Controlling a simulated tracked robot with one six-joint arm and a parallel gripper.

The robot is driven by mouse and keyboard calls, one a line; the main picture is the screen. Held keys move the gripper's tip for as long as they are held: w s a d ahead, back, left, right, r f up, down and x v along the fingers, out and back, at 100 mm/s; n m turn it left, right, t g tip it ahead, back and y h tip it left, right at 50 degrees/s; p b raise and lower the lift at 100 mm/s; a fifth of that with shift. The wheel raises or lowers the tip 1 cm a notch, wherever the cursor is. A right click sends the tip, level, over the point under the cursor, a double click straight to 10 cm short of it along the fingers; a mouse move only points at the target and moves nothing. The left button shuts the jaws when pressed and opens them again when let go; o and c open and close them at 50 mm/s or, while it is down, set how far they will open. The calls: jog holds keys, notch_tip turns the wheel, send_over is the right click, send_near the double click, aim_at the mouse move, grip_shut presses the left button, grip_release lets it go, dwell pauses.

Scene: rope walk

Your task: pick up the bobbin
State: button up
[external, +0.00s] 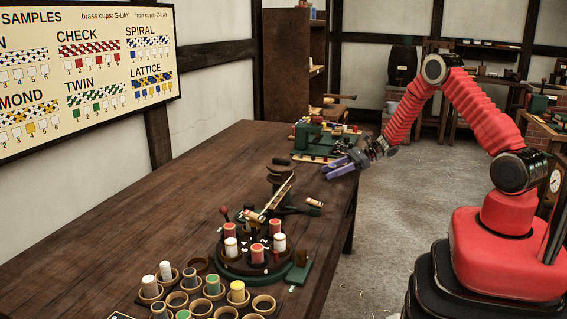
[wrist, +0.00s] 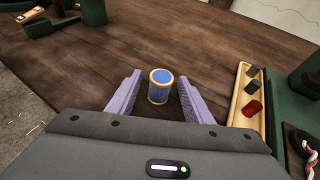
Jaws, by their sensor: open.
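A bobbin (wrist: 161,93) with blue winding and pale wooden rims stands upright on the dark table in the wrist view. My gripper (wrist: 159,80) is open, with its two purple fingers on either side of the bobbin in that view. A gap shows between the bobbin and each finger. In the external view my gripper (external: 343,166) is low over the table's right edge, and I cannot make out the blue bobbin there.
A wooden tray (wrist: 241,113) with small dark and red pieces lies close to the right finger. A green machine (external: 314,137) stands behind my gripper in the external view. A round green stand (external: 226,264) with bobbins and several cups occupy the near table. The table's left side is clear.

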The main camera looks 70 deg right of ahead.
aim_at(332, 165)
jog(key=shift+c, duration=0.7)
jog(key=c, duration=1)
jog(key=shift+o, duration=0.2)
jog(key=shift+r, duration=0.1)
notch_tip(332, 165, up, 10)
jog(key=shift+f, duration=0.1)
